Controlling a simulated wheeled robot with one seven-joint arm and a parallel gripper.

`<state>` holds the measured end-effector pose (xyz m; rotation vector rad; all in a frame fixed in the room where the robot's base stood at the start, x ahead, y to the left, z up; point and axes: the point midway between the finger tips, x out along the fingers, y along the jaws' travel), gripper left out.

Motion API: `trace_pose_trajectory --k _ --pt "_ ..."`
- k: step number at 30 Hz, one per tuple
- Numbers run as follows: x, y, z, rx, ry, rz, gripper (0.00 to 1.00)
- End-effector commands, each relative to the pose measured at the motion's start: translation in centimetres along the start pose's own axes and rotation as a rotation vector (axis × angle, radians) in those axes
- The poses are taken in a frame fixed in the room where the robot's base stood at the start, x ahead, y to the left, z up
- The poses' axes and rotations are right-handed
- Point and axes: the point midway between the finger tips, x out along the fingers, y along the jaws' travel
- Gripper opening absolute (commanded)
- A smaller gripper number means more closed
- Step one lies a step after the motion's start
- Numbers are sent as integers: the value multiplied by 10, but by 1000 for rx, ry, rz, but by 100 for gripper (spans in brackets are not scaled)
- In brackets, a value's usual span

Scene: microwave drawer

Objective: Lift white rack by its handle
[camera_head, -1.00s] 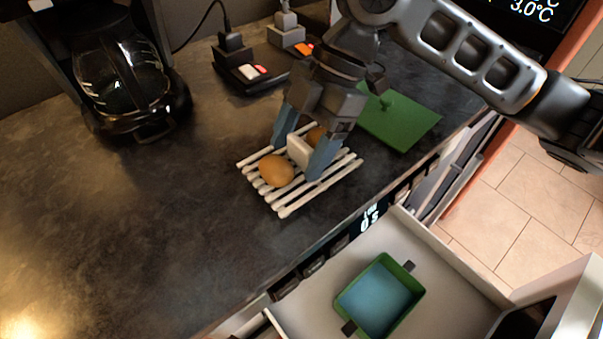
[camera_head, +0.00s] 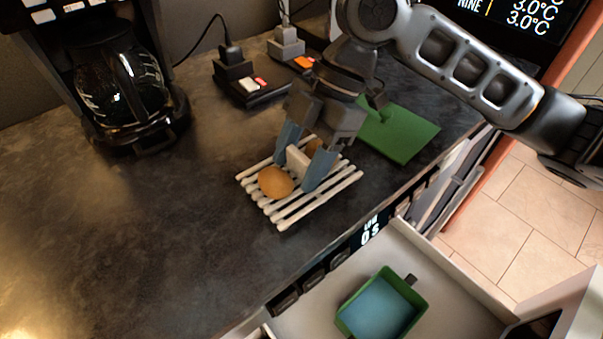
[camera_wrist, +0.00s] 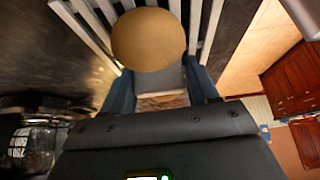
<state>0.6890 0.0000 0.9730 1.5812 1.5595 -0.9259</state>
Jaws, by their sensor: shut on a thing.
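The white slatted rack (camera_head: 290,214) is at or just above the dark countertop; I cannot tell whether it touches. An orange-brown round item (camera_head: 276,182) sits on its left part, and a second one (camera_head: 313,147) is partly hidden behind my gripper. My gripper (camera_head: 303,172) points down and is shut on the rack's white block-shaped handle (camera_head: 298,161), with one blue finger on each side. In the wrist view, the rack's slats (camera_wrist: 97,22), one round item (camera_wrist: 148,40) and the handle (camera_wrist: 170,76) between the fingers show.
An open drawer below the counter's front edge holds a green bin (camera_head: 382,306) with a blue inside. A green board (camera_head: 402,132) lies behind the rack. A coffee maker (camera_head: 120,90) stands at the left. Power plugs (camera_head: 250,88) sit at the back.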

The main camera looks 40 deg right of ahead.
Motion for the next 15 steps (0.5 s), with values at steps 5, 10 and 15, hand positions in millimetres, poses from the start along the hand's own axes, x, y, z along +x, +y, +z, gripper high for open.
trace_pose_trajectory --k 5,10,15 --pt "7 -1 5 5 -12 -11 22" --pt "2 -1 3 4 -13 -11 21" --pt "-7 0 -3 4 -11 -10 20"
